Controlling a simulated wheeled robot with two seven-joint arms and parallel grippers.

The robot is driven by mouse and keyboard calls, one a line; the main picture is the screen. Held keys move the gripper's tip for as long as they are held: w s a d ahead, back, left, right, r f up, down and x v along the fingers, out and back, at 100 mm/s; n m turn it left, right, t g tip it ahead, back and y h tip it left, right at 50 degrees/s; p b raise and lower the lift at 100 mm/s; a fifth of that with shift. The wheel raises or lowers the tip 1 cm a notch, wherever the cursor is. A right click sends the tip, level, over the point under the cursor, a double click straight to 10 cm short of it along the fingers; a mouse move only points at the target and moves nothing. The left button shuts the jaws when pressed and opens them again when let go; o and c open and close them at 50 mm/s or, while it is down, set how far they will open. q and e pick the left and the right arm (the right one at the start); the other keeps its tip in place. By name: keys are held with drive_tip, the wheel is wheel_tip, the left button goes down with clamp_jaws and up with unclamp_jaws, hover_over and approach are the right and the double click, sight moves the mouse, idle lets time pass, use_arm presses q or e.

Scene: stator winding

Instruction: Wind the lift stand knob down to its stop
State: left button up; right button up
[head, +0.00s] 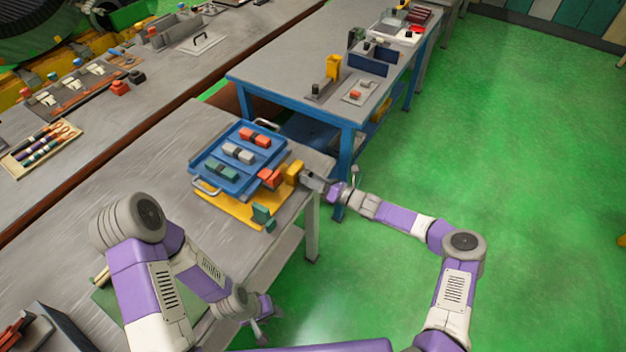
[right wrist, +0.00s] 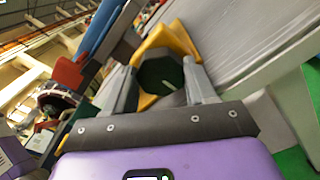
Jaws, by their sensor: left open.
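The lift stand has a yellow base plate (head: 236,212) and a blue tray (head: 208,170) on top, near the grey table's right edge. The knob (right wrist: 160,78) is dark, faceted and greenish, with a pale mark line, in front of yellow stand parts (right wrist: 170,40) in the right wrist view. My right gripper (head: 304,178) reaches the stand's right side from the right. Its fingers (right wrist: 160,85) lie on both sides of the knob and appear to touch it. The knob is hidden in the head view. My left gripper (head: 263,311) is open and empty, low beside the table's front edge.
Red, grey and green blocks sit on the tray, with a silver handle (head: 205,187) at its near end. A green block (head: 263,214) stands at the base's near corner. A blue-framed table (head: 290,75) stands behind. Green floor (head: 530,170) is open to the right.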

drive_tip(key=shift+c, duration=1)
drive_tip(key=shift+n, duration=0.4)
drive_tip(key=shift+s+n, duration=0.1)
drive_tip(key=shift+n, duration=3)
drive_tip(key=o, duration=1)
drive_tip(key=shift+o, duration=0.2)
drive_tip(key=v, duration=0.7)
drive_tip(key=shift+s+d, duration=0.15)
drive_tip(key=shift+s, duration=0.05)
